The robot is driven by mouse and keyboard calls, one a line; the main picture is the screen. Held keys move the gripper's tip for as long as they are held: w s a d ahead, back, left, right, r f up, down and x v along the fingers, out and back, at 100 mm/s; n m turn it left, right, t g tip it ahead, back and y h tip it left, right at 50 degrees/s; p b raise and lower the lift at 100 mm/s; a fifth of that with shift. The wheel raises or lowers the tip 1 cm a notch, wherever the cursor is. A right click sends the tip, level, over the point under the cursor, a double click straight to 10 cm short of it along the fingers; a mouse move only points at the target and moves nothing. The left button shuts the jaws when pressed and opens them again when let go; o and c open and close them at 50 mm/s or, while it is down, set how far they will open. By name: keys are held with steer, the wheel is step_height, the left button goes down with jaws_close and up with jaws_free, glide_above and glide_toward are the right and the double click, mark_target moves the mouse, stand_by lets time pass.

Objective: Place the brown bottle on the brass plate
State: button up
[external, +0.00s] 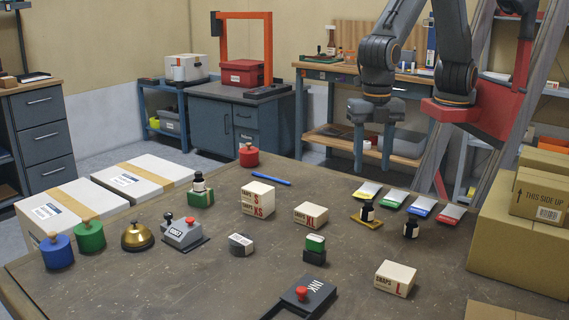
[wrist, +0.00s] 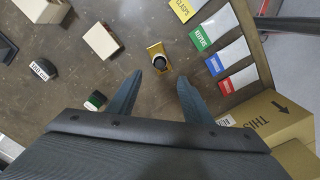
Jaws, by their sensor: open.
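The brass plate (external: 357,220) lies on the table right of centre, and a small dark bottle (external: 368,212) with a pale label stands upright on it. The plate (wrist: 154,48) and bottle (wrist: 159,62) also show in the wrist view, just beyond my fingertips. A similar dark bottle (external: 411,229) stands on the table to the right of the plate.
Coloured packets (external: 394,198) lie behind the plate. Cardboard boxes (external: 520,235) fill the right edge.

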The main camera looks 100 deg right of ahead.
steer(key=s+d+m, duration=0.1)
steer(key=d+m, duration=0.8)
steer(key=d, duration=1.3)
steer(key=s+d+f+m, duration=0.2)
steer(key=s+d+m, duration=0.7)
steer(key=d, duration=0.5)
steer(key=shift+s+d+f+t, duration=0.15)
steer(key=shift+s+f+t, duration=0.2)
steer(key=shift+s, duration=0.45)
